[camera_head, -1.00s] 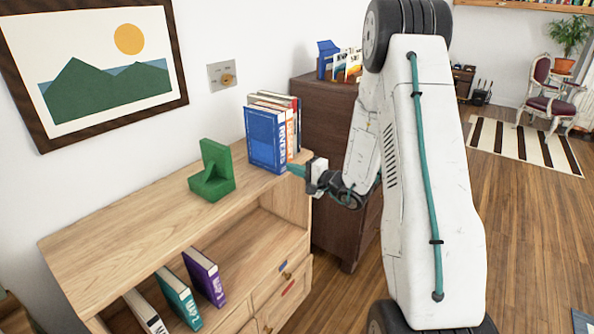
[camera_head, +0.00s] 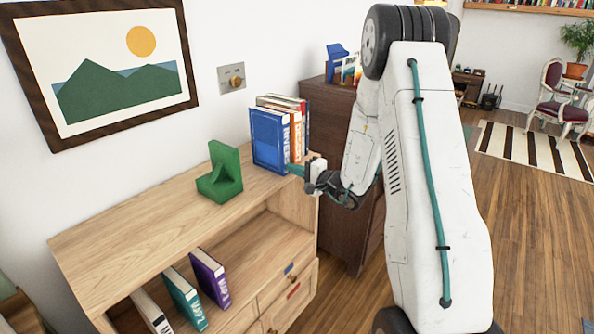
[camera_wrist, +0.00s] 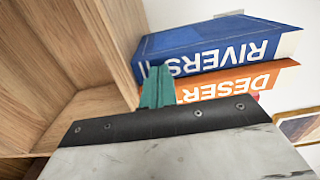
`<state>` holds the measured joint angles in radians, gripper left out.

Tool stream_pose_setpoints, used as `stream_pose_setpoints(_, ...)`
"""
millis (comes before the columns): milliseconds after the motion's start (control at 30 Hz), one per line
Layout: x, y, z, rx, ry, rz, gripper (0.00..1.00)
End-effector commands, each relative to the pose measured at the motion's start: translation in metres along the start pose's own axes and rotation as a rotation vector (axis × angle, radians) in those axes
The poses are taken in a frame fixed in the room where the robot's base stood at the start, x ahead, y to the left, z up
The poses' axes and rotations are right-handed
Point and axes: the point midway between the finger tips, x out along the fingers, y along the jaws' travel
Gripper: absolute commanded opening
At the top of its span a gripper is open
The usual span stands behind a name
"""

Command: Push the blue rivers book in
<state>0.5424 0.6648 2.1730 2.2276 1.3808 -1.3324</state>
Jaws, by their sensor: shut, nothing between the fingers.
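The blue rivers book (camera_head: 268,140) stands upright at the near end of a short row on the shelf top. Its spine, lettered RIVERS, faces the room. In the wrist view the blue book (camera_wrist: 215,48) lies across the upper right, beside the orange desert book (camera_wrist: 238,83). My gripper (camera_head: 294,170) is low at the blue book's spine side. In the wrist view my gripper (camera_wrist: 158,86) has its teal fingers together and empty, overlapping the lower end of the spine. Whether the tips touch it cannot be told.
A green bookend (camera_head: 221,176) stands apart on the wooden shelf (camera_head: 150,235), left of the row. Several books (camera_head: 208,275) stand on the lower shelf. A dark cabinet (camera_head: 338,130) is behind the row. The shelf top's left part is clear.

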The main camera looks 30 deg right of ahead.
Motion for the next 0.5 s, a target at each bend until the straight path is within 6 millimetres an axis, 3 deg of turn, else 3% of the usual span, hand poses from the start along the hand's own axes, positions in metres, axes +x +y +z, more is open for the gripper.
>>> stream_pose_setpoints(500, 0.016, -0.001, 0.000, 0.000, 0.000, -0.002, 0.00)
